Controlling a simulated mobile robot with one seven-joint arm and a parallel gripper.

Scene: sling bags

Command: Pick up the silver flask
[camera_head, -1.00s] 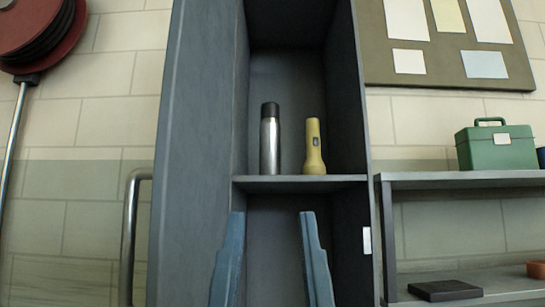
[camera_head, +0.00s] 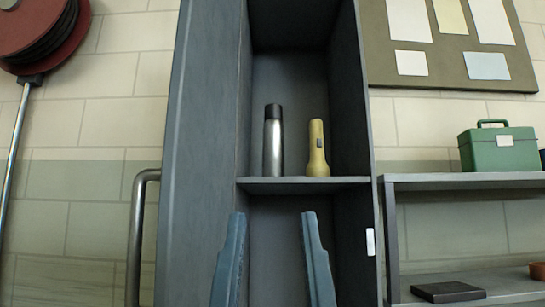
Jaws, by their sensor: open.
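The silver flask (camera_head: 273,147) stands upright on the locker shelf, with a black cap on top. It is left of a yellow flashlight (camera_head: 317,150), which also stands upright, with a small gap between them. My gripper (camera_head: 271,218) shows as two blue fingers at the bottom of the view, spread apart and empty. In the picture the fingertips sit below the shelf edge, lower than the flask. How far they are from the shelf in depth I cannot tell.
The grey locker (camera_head: 195,150) has walls on both sides of the shelf (camera_head: 300,184). On the right is a rack (camera_head: 450,180) with a green box (camera_head: 500,149). A metal rail (camera_head: 139,230) stands at the left. Above the flask is free room.

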